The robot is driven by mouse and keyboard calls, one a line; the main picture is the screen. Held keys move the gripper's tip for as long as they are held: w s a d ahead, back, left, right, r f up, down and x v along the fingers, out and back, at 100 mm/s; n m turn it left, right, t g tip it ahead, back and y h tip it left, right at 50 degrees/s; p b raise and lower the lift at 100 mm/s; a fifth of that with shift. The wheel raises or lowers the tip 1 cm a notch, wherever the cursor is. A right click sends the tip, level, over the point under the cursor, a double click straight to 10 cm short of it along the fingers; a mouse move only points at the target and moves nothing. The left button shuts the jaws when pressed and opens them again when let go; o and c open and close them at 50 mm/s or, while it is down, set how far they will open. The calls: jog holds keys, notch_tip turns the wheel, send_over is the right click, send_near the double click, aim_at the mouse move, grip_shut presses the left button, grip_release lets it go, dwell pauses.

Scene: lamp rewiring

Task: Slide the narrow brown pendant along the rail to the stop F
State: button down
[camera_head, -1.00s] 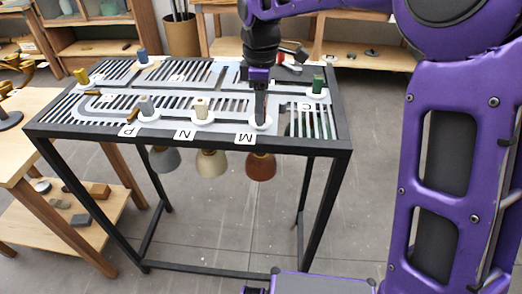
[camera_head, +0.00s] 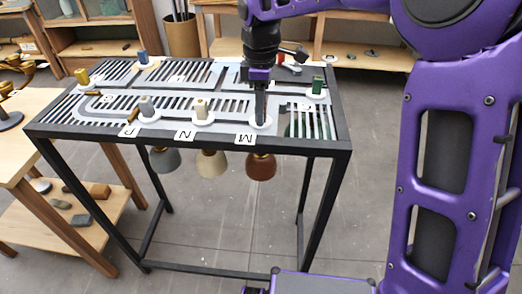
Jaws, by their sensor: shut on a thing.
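The brown pendant's reddish-brown shade (camera_head: 261,168) hangs below the slotted rail table at the front right, under the label M (camera_head: 244,138). Its white disc (camera_head: 262,122) sits on top of the table. My gripper (camera_head: 260,114) points down from above and is shut on the top of this pendant, which the fingers hide. The letters on several labels are turned or too small to read, so I cannot tell which stop is F.
A beige pendant shade (camera_head: 211,163) and a grey one (camera_head: 165,160) hang to the left along the same front edge. A green knob (camera_head: 317,84) stands behind right, a blue one (camera_head: 143,56) and a yellow one (camera_head: 82,76) at left. Dark bars frame the table (camera_head: 200,143).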

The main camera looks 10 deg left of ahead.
jog(key=w+p, duration=0.3)
jog(key=w, duration=1)
jog(key=shift+w+a, duration=0.35)
jog(key=shift+a, duration=0.05)
